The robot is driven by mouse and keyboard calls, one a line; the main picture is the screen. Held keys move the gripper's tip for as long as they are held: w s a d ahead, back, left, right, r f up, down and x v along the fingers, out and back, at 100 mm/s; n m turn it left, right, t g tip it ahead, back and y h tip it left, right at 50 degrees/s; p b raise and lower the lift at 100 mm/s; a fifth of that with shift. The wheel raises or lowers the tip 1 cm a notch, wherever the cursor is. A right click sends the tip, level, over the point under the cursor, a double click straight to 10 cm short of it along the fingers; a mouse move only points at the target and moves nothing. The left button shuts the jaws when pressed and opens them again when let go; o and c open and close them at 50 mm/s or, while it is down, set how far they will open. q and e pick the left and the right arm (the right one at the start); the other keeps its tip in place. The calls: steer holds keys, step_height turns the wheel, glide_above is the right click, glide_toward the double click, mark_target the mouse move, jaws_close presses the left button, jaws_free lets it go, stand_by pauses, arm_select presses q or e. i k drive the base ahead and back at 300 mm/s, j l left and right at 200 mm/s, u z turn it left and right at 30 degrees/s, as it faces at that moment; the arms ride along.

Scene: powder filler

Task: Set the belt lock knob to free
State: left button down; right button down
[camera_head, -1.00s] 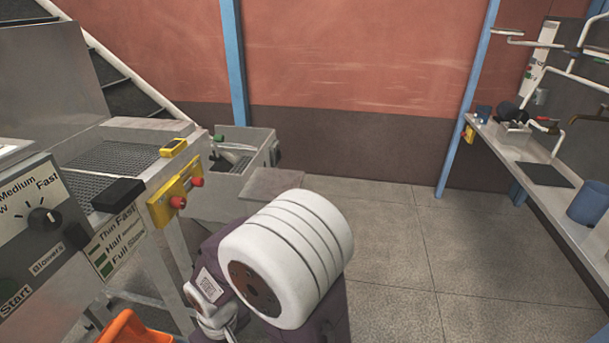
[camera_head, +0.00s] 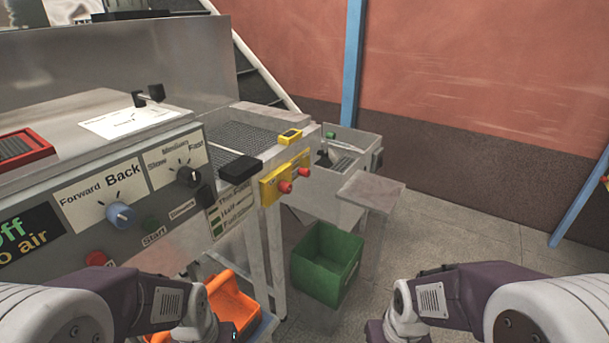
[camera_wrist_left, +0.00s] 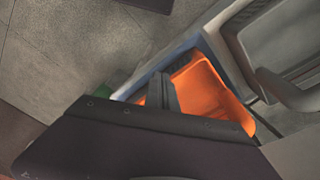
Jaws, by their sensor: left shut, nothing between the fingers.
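No knob in view has a readable belt lock or free label. On the machine's front panel (camera_head: 140,190) are a blue knob (camera_head: 119,214) by "Forward" and "Back" and a black knob (camera_head: 188,176) by "Slow", "Medium" and "Fast". A small black handle (camera_head: 150,95) stands on the machine's top beside a white label plate whose text is too small to read. My left gripper (camera_wrist_left: 164,88) is shut and empty in the left wrist view, above an orange bin (camera_wrist_left: 205,90) and apart from every knob. My right arm shows at the lower right, its gripper out of view.
The orange bin also shows below the machine (camera_head: 233,300). A green crate (camera_head: 327,262) stands on the floor. Open floor lies to the right.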

mark_target(303, 171)
steer(key=i+l+u, duration=0.1)
steer(key=i+l, duration=0.15)
steer(key=i+l+u, duration=0.2)
steer(key=i+l, duration=0.25)
steer(key=l, duration=0.2)
steer(key=i+l+u, duration=0.2)
steer(key=i+l, duration=0.15)
steer(key=l, duration=0.35)
steer(key=i+l+u, duration=0.15)
steer(key=l, duration=0.2)
steer(key=i+l+u, duration=0.1)
steer(key=l, duration=0.25)
steer(key=i, duration=0.1)
